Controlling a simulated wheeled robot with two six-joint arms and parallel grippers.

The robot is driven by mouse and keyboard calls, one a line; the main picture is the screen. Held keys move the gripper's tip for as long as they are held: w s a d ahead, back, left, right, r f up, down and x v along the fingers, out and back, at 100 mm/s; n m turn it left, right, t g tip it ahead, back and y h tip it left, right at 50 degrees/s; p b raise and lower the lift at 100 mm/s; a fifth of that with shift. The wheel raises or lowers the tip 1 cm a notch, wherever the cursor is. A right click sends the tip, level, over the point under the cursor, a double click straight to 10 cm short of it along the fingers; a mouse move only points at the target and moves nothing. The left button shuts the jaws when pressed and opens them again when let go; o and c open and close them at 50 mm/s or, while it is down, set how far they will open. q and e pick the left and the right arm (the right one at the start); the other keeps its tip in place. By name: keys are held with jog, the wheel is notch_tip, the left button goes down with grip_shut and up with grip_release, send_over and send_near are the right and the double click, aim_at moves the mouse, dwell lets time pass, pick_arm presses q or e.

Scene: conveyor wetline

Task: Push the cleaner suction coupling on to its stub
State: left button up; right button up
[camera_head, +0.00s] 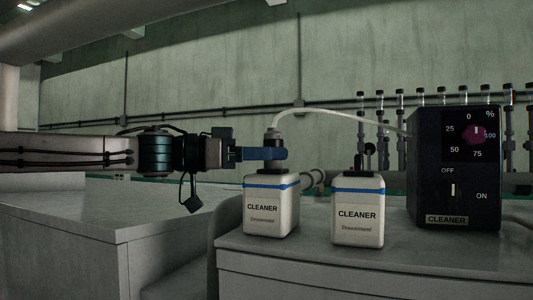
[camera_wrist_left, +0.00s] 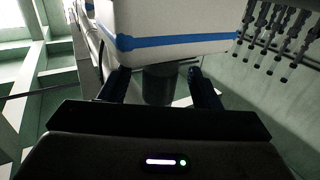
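The cleaner suction coupling (camera_head: 272,135) is a dark grey cap with a pale hose on top. It is upright above the left white cleaner container (camera_head: 270,213). My left gripper (camera_head: 266,154) reaches in level from the left, its blue finger crossing in front of the coupling's lower part. In the left wrist view, the dark cylinder of the coupling (camera_wrist_left: 160,84) lies between the two fingers (camera_wrist_left: 162,88), with narrow gaps on both sides. The gripper looks open around it. The stub is hidden behind the finger, so I cannot tell how the coupling sits on it. My right gripper is out of view.
A second cleaner container (camera_head: 358,215) with a black top stands to the right. A black pump box (camera_head: 455,165) with dial and switch stands further right; the pale hose (camera_head: 340,113) arches over to it. Several capped tubes (camera_head: 398,130) stand behind. The counter front (camera_head: 310,255) is clear.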

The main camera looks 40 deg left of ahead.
pick_arm(q)
jog(key=shift+s+a+b, duration=0.25)
jog(key=shift+s+b, duration=0.1)
jog(key=shift+b, duration=0.1)
jog(key=b+v, duration=0.7)
jog(key=v, duration=0.3)
dwell(0.3)
